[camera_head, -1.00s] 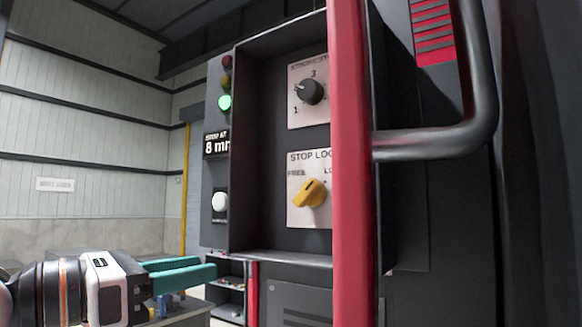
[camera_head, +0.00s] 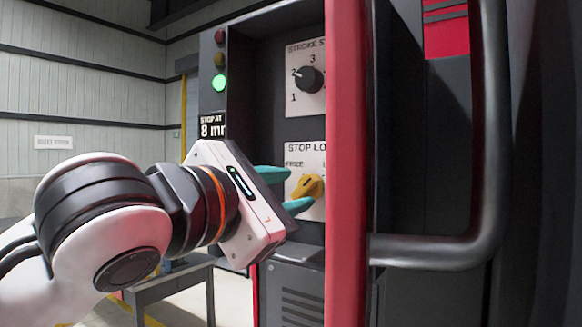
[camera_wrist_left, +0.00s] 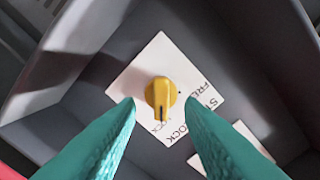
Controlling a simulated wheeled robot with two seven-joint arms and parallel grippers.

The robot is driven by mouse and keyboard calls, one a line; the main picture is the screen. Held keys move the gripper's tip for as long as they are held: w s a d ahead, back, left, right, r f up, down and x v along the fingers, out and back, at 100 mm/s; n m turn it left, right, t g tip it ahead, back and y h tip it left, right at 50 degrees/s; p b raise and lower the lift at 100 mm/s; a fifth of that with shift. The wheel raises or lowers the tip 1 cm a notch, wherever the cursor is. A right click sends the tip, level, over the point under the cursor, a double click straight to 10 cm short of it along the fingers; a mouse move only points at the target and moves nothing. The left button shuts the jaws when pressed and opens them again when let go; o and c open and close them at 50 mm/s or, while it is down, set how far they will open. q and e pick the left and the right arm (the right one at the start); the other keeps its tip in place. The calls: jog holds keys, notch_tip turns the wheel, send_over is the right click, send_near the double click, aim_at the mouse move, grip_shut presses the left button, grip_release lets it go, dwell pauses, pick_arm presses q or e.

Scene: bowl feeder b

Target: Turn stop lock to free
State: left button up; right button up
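The yellow stop lock knob (camera_head: 311,187) sits on a white plate (camera_head: 293,150) in the dark machine recess. FREE is printed at the plate's left; its right side is hidden by the red post. In the left wrist view the knob (camera_wrist_left: 160,94) has its dark pointer mark towards the LOCK label and away from FREE. My left gripper (camera_head: 291,189) is in front of the knob, tilted. Its teal fingers are open, and in the left wrist view the fingertips (camera_wrist_left: 160,103) lie on either side of the knob with gaps visible. My right gripper is not in view.
A red post (camera_head: 346,170) with a dark handle bar (camera_head: 430,252) stands right beside the plate. A black stroke knob (camera_head: 311,79) is above it. A green lamp (camera_head: 219,83) is lit above the 8 mm display (camera_head: 212,130) at left.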

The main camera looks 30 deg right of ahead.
aim_at(307, 188)
pick_arm(q)
jog(key=shift+p+x, duration=0.4)
jog(key=shift+x, duration=0.85)
